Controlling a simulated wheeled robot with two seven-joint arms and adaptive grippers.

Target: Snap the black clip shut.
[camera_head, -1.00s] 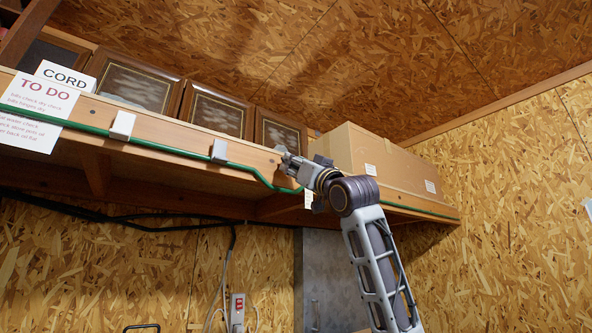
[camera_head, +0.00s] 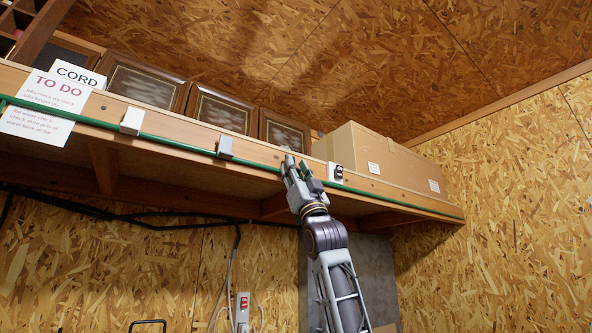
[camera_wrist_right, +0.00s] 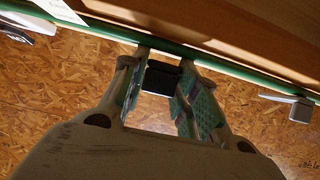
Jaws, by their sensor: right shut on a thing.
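My right gripper (camera_head: 297,164) reaches up to the front edge of the shelf, at the green cord (camera_head: 180,145). In the right wrist view its green-padded fingers (camera_wrist_right: 163,85) are closed on both sides of a small black block, which I take for the black clip (camera_wrist_right: 160,78). The cord (camera_wrist_right: 195,53) runs just past the fingertips there. In the head view the gripper hides most of this clip, and I cannot tell whether it is fully latched. My left gripper is not in view.
A white clip (camera_head: 131,121) and a grey clip (camera_head: 225,147) sit along the shelf edge to the left. A small black-and-white fitting (camera_head: 337,172) is just right of the gripper. Framed cases and a cardboard box (camera_head: 385,160) stand on the shelf. Paper notes hang at left.

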